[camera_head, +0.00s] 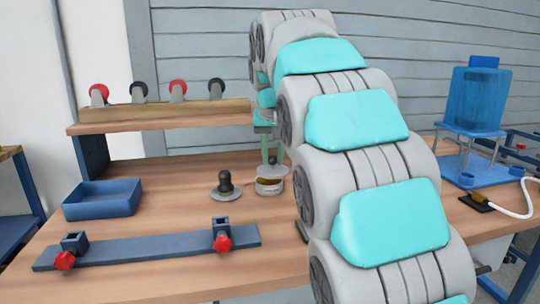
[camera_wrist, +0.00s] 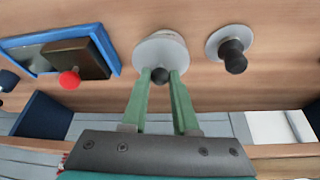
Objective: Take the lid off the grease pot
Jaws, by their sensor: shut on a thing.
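The grease pot (camera_head: 269,190) is a small pale round pot on the table, with a brownish band below its top. Its grey lid (camera_head: 272,173) is over the pot, with a dark knob; whether a thin gap parts lid and pot is unclear. In the wrist view the lid (camera_wrist: 160,50) is a pale disc covering most of the pot. My gripper (camera_head: 271,159) is directly above the lid, with its green fingers pointing down. In the wrist view my gripper (camera_wrist: 160,78) is shut on the lid's dark knob, one finger on each side.
A grey disc with a black knob (camera_head: 225,188) stands just left of the pot. An empty blue tray (camera_head: 103,199), a blue bar with red-knobbed clamps (camera_head: 150,247) and a shelf (camera_head: 160,116) are further left. In the wrist view a blue-rimmed tray (camera_wrist: 110,52) holds a brown block.

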